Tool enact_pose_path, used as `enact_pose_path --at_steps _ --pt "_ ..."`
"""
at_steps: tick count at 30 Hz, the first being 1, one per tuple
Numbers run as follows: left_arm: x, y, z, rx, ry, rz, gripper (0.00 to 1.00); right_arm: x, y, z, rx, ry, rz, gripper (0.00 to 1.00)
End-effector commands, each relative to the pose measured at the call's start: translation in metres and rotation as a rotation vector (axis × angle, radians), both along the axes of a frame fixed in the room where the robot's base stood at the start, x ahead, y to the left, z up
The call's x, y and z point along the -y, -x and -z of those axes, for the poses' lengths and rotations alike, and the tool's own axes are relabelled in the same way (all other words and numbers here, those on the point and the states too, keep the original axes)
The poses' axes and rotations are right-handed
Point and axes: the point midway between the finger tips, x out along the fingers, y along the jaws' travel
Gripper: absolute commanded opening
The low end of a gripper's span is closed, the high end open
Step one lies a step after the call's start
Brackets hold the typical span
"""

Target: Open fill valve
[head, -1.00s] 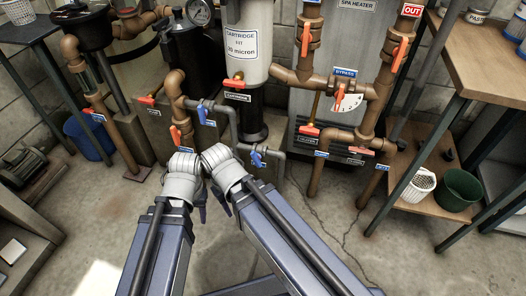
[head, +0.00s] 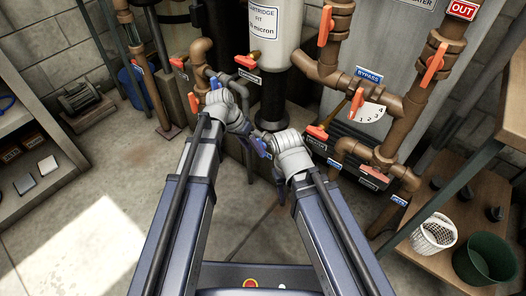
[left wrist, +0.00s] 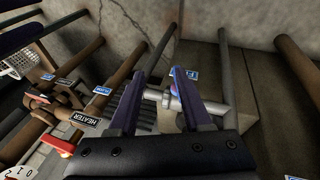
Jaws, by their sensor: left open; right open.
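Two small blue-handled valves sit on the grey pipes. One blue handle (head: 214,83) shows beside the left forearm in the head view. The other blue handle (left wrist: 174,89) is on a grey pipe (left wrist: 209,106) in the left wrist view, between the finger tips, with a small blue label (left wrist: 186,73) beside it. I cannot read that label, so I cannot tell for sure which is the fill valve. My left gripper (head: 260,146) is open, its fingers (left wrist: 156,84) on either side of the handle; contact is unclear. My right gripper (head: 280,189) is open, empty and lower.
Brown pipes with red-orange valves (head: 433,63) stand behind and to the right, by the heater. A shelf with a white basket (head: 434,235) and green pot (head: 485,259) is at the right. A motor (head: 81,97) lies at the left. The floor in front is clear.

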Motion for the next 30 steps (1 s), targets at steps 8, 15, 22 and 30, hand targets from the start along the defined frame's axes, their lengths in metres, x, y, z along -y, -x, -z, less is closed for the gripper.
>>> enact_pose_path --at_steps 8,15,22,30 --pt "-0.019 -0.052 -0.002 0.091 0.136 0.025 0.49 0.000 0.000 0.013 0.000 -0.001 0.002 0.50" --pt "-0.016 -0.052 0.003 0.092 0.135 0.027 0.49 0.000 0.000 0.018 0.000 -0.001 0.003 0.50" --pt "-0.006 -0.054 0.024 0.090 0.134 0.027 0.49 0.000 0.000 0.038 0.000 -0.001 0.007 0.50" --pt "0.012 -0.058 0.056 0.090 0.134 0.028 0.49 0.000 0.000 0.070 0.003 -0.001 0.011 0.50"
